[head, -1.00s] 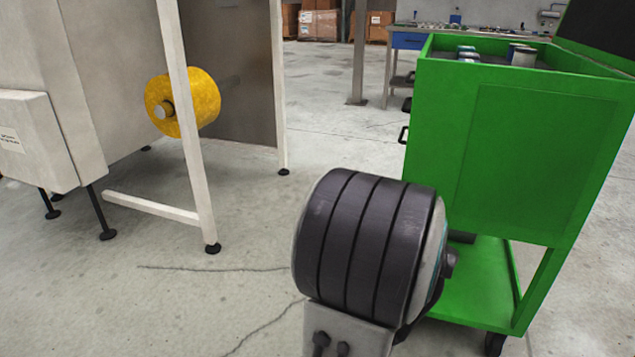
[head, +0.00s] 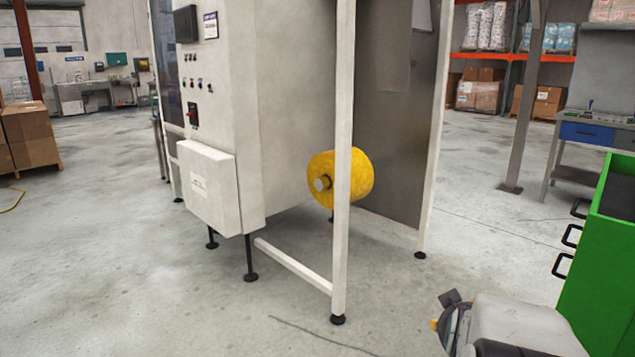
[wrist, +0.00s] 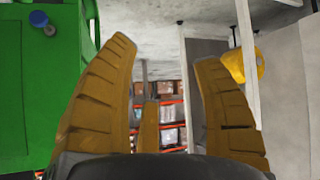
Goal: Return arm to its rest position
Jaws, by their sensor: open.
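My gripper (wrist: 165,90) shows in the wrist view with its orange-brown fingers spread apart. It is open, and nothing is between the fingers. Beyond them are floor and distant shelving. In the head view a part of my arm shows at the bottom right, in front of the green cart (head: 606,265); the fingers cannot be made out clearly there. The cart also fills the left side of the wrist view (wrist: 45,85).
A white machine (head: 290,110) with a yellow roll (head: 360,180) on its frame stands in the middle of the head view. A workbench (head: 590,133) is at the right. Cardboard boxes (head: 30,135) stand at the far left. Open concrete floor lies in front of the machine.

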